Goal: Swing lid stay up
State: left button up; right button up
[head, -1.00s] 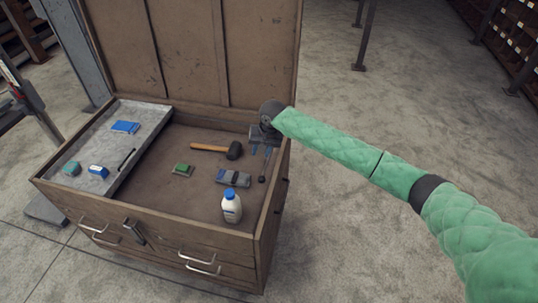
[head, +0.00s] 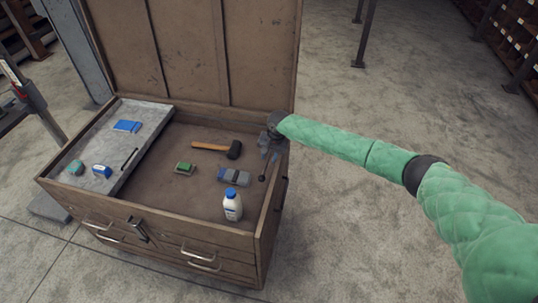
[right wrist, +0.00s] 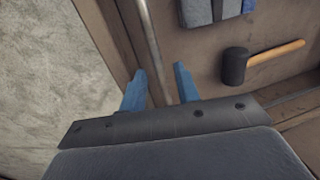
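The lid stay (right wrist: 150,45) is a thin grey rod along the inside of the chest's right wall. In the head view its dark knobbed end (head: 262,178) shows just below my right gripper (head: 266,155); the gripper hides the rest. The chest lid (head: 195,50) stands open at the back. In the right wrist view my right gripper (right wrist: 160,82) has its two blue fingers apart, with the rod running between them. Clear gaps show on both sides of the rod. My left gripper is not in view.
The chest (head: 150,218) holds a mallet (head: 215,149), a green block (head: 185,168), a grey-blue bundle (head: 234,176) and a white bottle (head: 232,205). A grey tray (head: 110,150) with small items fills its left side. Open floor (head: 400,230) lies to the right.

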jog(key=shift+f, duration=0.25)
grip_shut()
jog(key=shift+r, duration=0.1)
